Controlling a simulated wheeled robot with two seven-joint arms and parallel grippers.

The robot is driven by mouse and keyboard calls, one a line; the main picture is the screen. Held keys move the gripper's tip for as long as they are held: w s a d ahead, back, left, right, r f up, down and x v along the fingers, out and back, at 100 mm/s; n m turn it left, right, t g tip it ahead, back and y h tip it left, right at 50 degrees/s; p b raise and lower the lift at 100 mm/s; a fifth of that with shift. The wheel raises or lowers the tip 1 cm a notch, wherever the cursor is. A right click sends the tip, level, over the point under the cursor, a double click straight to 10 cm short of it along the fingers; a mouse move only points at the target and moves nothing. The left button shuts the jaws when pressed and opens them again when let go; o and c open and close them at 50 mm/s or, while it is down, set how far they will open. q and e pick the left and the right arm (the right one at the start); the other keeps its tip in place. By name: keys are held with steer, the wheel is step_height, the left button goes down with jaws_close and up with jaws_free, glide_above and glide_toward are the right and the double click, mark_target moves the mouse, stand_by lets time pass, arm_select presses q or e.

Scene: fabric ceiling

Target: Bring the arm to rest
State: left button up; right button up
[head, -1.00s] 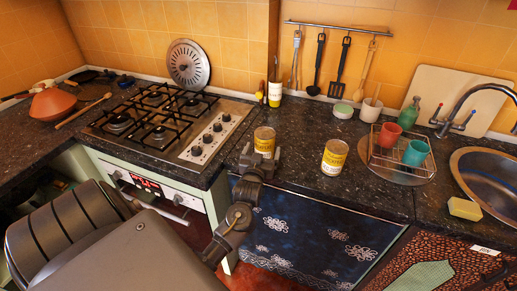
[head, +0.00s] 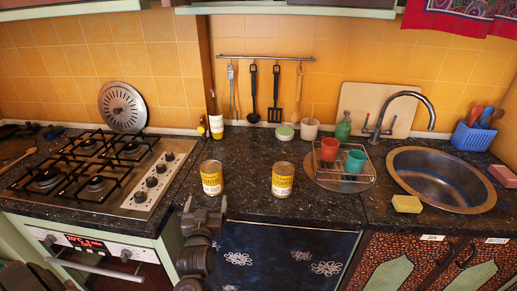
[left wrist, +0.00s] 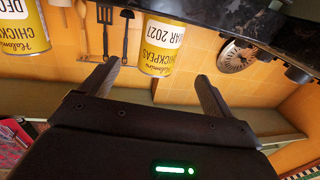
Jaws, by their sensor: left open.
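My left gripper (head: 205,204) is open and empty, fingers pointing up, at the counter's front edge in the head view. Just behind it a yellow-labelled can (head: 211,178) stands upright on the dark counter (head: 245,203). In the left wrist view this can (left wrist: 161,48) appears upside down, beyond and between the open fingertips (left wrist: 158,74), with a gap to both. A second, similar can (head: 283,180) stands to the right on the counter; it is partly cut off in the left wrist view (left wrist: 22,30). My right gripper is not in view.
A gas hob (head: 105,170) is at left. A wire rack (head: 343,180) with red and teal cups, a sponge (head: 407,204) and a sink (head: 440,180) are at right. Utensils hang on the back wall. The counter between the second can and the rack is clear.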

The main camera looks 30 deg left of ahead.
arm_select(q)
steer(key=s+d+f+m+g+h, duration=0.45)
steer(key=s+d+f+h, duration=0.25)
steer(key=d+f, duration=0.2)
steer(key=s+d+f+m+g+h, duration=0.1)
steer(key=s+d+f+g, duration=0.15)
steer(key=s, duration=0.35)
steer(key=s+d+f+m+g, duration=0.1)
steer(key=s+d+g, duration=0.15)
steer(key=s, duration=0.25)
steer(key=s+d+f+m+g+h, duration=0.1)
steer(key=s+g, duration=0.2)
steer(key=s, duration=0.3)
step_height(320, 180, down, 28)
steer(key=s+g, duration=0.1)
steer(key=s, duration=0.2)
steer(key=s+a+f+g, duration=0.1)
steer(key=s+a+f, duration=0.1)
steer(key=s+f, duration=1.2)
steer(key=shift+s+a+f+y, duration=0.2)
steer(key=shift+s+y, duration=0.1)
steer(key=shift+s, duration=0.5)
